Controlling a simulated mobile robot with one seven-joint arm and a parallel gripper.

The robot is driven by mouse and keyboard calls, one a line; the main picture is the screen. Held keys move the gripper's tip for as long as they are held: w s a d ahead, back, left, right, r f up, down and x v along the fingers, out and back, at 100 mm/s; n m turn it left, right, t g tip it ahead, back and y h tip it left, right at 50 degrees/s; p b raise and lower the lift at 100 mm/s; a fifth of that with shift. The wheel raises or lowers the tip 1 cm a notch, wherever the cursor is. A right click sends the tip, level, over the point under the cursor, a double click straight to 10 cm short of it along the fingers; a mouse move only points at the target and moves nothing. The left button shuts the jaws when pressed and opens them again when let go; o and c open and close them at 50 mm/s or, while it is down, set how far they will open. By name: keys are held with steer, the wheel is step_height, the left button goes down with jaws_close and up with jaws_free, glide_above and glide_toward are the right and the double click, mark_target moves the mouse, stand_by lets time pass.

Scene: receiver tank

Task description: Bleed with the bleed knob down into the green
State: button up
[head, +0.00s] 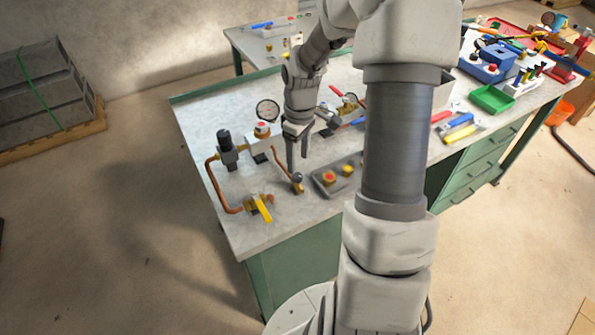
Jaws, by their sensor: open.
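My gripper (297,163) points down over the workbench, its two fingers apart with nothing seen between them. Just below the fingertips, a small dark round knob (297,178) sits on a brass fitting at the end of a thin copper pipe; it looks like the bleed knob. I cannot tell whether the fingers touch it. A round white-faced gauge (267,110) stands behind and left of the gripper. Its needle and any green band are too small to read.
Left on the workbench (205,120) are a black-topped regulator (224,140), a copper pipe and a yellow-handled valve (262,207). My arm hides part of the bench.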

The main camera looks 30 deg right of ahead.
mark_target(297, 175)
step_height(297, 175, down, 5)
steer(key=shift+a+f, duration=0.15)
steer(key=shift+f, duration=0.05)
jaws_close()
stand_by(0.4)
